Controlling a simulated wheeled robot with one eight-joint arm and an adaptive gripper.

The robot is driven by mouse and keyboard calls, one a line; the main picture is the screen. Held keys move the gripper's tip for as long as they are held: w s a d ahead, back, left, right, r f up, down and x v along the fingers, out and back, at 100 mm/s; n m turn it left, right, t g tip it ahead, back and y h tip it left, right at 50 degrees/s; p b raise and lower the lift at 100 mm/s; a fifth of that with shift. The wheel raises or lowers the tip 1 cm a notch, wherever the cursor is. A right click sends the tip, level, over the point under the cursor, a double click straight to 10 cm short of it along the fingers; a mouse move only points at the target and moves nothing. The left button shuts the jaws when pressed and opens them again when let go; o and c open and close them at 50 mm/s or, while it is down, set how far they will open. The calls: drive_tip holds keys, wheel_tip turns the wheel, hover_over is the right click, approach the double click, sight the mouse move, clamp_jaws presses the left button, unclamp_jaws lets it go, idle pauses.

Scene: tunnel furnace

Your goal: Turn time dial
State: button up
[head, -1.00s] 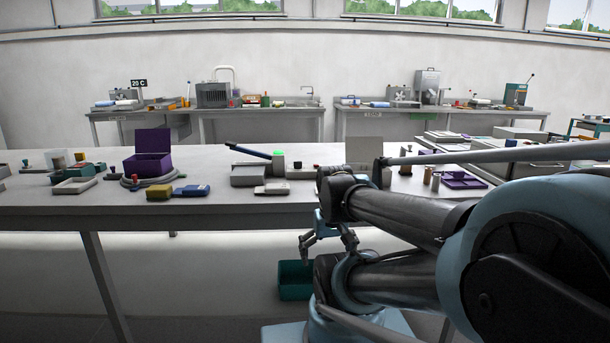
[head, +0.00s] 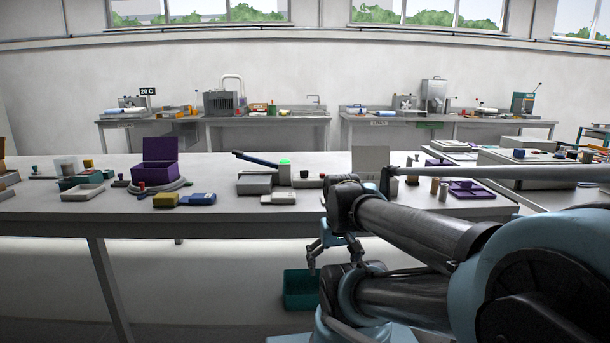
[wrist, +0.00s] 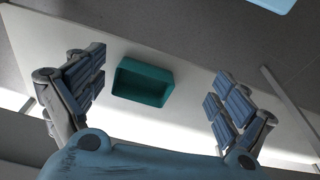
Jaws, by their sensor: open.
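I cannot make out a time dial in either view; any dial is too small or hidden. On the back benches stand a grey slatted machine (head: 224,102), a tall metal unit (head: 433,92) and a teal machine (head: 523,102), but I cannot tell which of them is the furnace. My gripper (head: 334,256) hangs below the front edge of the near table, far from the back benches. In the wrist view its two fingers are spread wide with nothing between them; my gripper (wrist: 158,90) is open and empty.
A long near table (head: 240,225) lies between me and the back benches. It carries a purple box (head: 158,165), a grey block with a lever (head: 254,186) and small parts. A teal bin (head: 300,288) sits below; it also shows in the wrist view (wrist: 143,82).

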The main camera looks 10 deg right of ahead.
drive_tip(key=shift+n, duration=0.9)
drive_tip(key=w+r, duration=0.1)
drive_tip(key=r, duration=0.2)
drive_tip(key=w+r, duration=0.1)
drive_tip(key=r, duration=0.1)
drive_tip(key=shift+w+a+r, duration=0.15)
drive_tip(key=shift+w+r, duration=0.05)
drive_tip(key=shift+w, duration=0.15)
drive_tip(key=c, duration=1)
wheel_tip(320, 180, up, 28)
drive_tip(key=n+g, duration=0.2)
drive_tip(key=n, duration=1.3)
hover_over(304, 174)
drive_tip(key=d, duration=0.1)
drive_tip(key=shift+c, duration=0.2)
drive_tip(key=f, duration=1.6)
drive_tip(key=shift+w+d+f, duration=0.15)
drive_tip(key=shift+w+f, duration=0.2)
clamp_jaws()
